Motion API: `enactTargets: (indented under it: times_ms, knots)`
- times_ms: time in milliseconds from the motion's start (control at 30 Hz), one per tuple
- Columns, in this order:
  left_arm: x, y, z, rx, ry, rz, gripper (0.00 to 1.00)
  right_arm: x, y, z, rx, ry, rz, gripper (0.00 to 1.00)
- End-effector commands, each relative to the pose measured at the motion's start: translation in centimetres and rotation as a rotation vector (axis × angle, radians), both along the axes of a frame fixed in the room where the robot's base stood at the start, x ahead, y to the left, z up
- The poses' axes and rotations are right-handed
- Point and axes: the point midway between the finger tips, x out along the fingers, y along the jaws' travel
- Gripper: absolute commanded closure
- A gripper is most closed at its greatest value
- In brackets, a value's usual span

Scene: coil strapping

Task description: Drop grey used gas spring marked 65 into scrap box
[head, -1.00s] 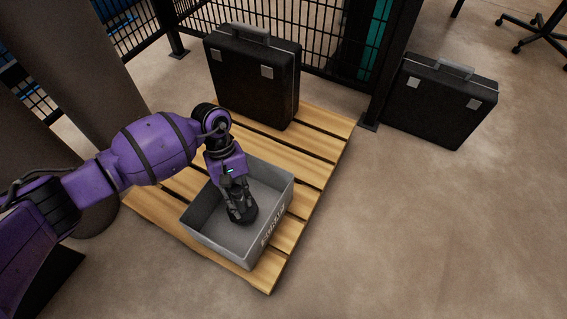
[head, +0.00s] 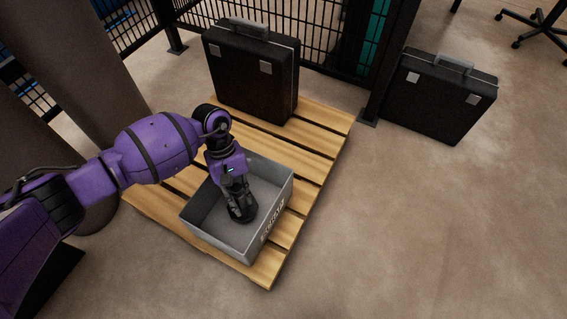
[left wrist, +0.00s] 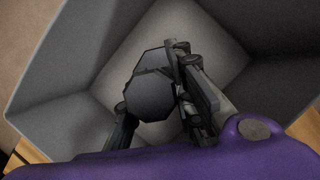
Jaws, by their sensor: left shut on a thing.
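The scrap box (head: 275,222) is a grey open-topped box with white lettering on its front right wall, standing on the pallet. My left gripper (head: 242,213) points down inside the box's opening, over its floor. It is shut on a dark grey cylinder with a flat end, the gas spring (left wrist: 152,95), seen between the fingers in the left wrist view. The marking 65 cannot be read in either view. In the left wrist view the box walls (left wrist: 55,75) surround the gripper and spring. My right gripper is not in view.
The wooden pallet (head: 320,148) carries the box and a black case (head: 250,75) behind it. Another black case (head: 440,103) stands on the floor at right. A black mesh fence (head: 325,35) runs behind.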

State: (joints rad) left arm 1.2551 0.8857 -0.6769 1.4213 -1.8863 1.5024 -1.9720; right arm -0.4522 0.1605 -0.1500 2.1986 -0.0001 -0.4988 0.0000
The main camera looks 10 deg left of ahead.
Motion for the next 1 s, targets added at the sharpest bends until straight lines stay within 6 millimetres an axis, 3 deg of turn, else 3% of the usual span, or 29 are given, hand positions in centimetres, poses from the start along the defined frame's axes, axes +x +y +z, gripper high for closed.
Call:
enactTargets:
  times_ms: [1000]
  knots:
    - [0.1,-0.1,-2.8,-0.002,-0.001,0.0,1.0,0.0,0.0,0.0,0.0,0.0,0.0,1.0]
